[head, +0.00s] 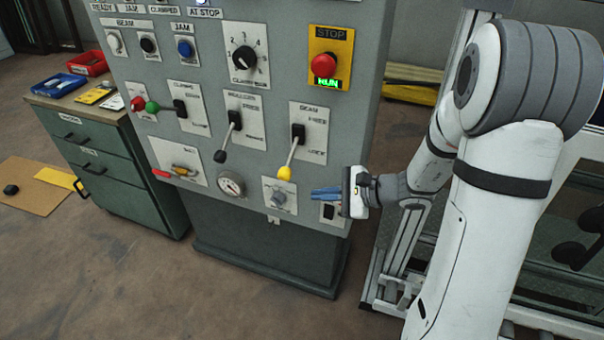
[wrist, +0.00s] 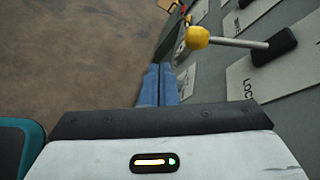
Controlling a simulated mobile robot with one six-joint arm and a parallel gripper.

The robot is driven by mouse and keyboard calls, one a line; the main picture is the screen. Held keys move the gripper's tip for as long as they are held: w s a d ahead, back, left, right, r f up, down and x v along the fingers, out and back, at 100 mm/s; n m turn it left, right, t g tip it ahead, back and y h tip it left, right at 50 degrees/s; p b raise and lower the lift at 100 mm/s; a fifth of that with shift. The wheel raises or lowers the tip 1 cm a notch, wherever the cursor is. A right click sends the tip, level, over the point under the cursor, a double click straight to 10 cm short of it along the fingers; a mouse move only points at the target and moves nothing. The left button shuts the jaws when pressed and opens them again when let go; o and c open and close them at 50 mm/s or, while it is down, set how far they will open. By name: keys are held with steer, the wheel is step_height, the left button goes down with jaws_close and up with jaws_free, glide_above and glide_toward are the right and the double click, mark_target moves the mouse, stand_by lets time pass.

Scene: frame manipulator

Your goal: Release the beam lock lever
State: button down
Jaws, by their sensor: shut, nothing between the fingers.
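The beam lock lever (head: 291,157) is a metal rod with a yellow knob, on a white plate labelled BEAM, FREE and LOCK, at the right of the grey control panel. Its rod slopes down from a black pivot, so the knob (head: 285,173) sits low, toward the LOCK end. In the wrist view the yellow knob (wrist: 198,38) and rod show at top right, beyond the fingertips. My gripper (head: 314,193) is at the panel's lower right, below and right of the knob, apart from it. Its blue fingers (wrist: 158,84) are closed together with nothing between them.
A black-knobbed lever (head: 228,137) and a green-knobbed lever (head: 160,107) are left of the yellow one. Below are a gauge (head: 231,184) and a small knob plate (head: 279,197). A red stop button (head: 323,65) is above. A green cabinet (head: 115,165) stands left.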

mark_target(290, 159)
steer(key=w+f+m+t, duration=0.1)
steer(key=w+d+f+m+t, duration=0.1)
steer(key=w, duration=0.1)
steer(key=w+d+f+m+t, duration=0.1)
steer(key=shift+w+d+f, duration=0.1)
steer(key=shift+w+d, duration=0.05)
steer(key=shift+d, duration=0.1)
steer(key=shift+a, duration=0.15)
steer(key=w+a+p, duration=0.1)
steer(key=w+a, duration=0.2)
steer(key=a, duration=0.5)
steer(key=shift+a+r+p, duration=0.3)
steer(key=shift+a+r, duration=0.05)
steer(key=shift+a, duration=0.05)
steer(key=shift+s, duration=0.1)
